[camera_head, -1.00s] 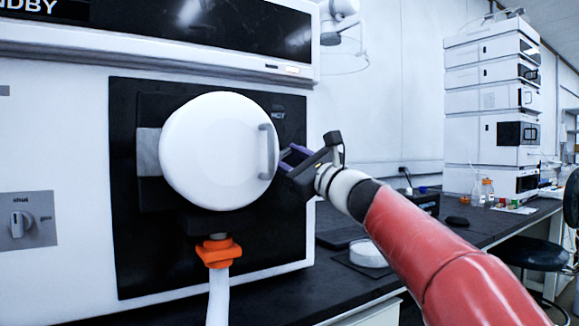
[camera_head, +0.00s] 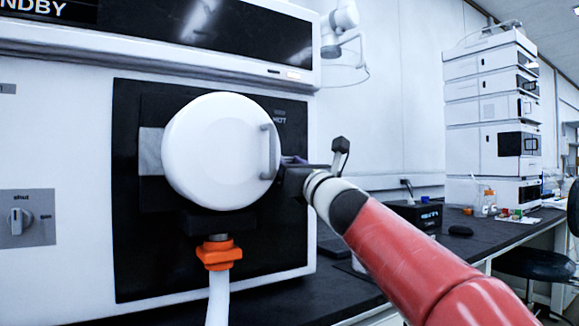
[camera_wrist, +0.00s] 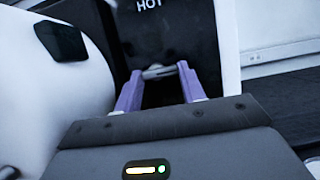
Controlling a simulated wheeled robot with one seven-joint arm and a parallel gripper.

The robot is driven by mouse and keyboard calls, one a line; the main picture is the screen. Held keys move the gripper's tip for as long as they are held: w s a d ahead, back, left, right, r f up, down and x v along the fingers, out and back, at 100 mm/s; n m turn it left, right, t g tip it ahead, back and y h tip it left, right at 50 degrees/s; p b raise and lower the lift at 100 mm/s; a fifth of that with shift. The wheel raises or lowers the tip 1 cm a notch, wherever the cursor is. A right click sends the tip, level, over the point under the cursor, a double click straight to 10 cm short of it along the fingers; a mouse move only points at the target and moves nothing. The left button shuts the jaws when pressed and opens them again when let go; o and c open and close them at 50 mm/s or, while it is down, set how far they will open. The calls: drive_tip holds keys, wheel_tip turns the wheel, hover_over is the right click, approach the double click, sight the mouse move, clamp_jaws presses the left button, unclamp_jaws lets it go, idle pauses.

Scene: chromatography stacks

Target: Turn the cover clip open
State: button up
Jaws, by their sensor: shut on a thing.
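The round white cover (camera_head: 215,150) with a grey handle (camera_head: 268,152) stands on the black front panel of the instrument. It also fills the left of the wrist view (camera_wrist: 45,75). The cover clip (camera_wrist: 158,72), a small grey metal bar, lies between my purple fingertips, below the word HOT. My gripper (camera_wrist: 159,78) is shut on it. In the head view my gripper (camera_head: 289,163) is at the right edge of the cover, beside the handle; the clip cannot be made out there.
An orange fitting (camera_head: 219,254) with a white tube hangs below the cover. A knob marked shut (camera_head: 20,221) is at the left. A black box (camera_head: 416,213) stands on the dark bench behind my arm. A tall instrument stack (camera_head: 490,120) is farther right.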

drive_tip(key=shift+f, duration=0.15)
drive_tip(key=o, duration=1)
drive_tip(key=shift+s+d, duration=0.1)
drive_tip(key=b+v, duration=0.2)
drive_tip(key=v, duration=0.5)
drive_tip(key=shift+s+d, duration=0.1)
drive_tip(key=shift+s, duration=0.15)
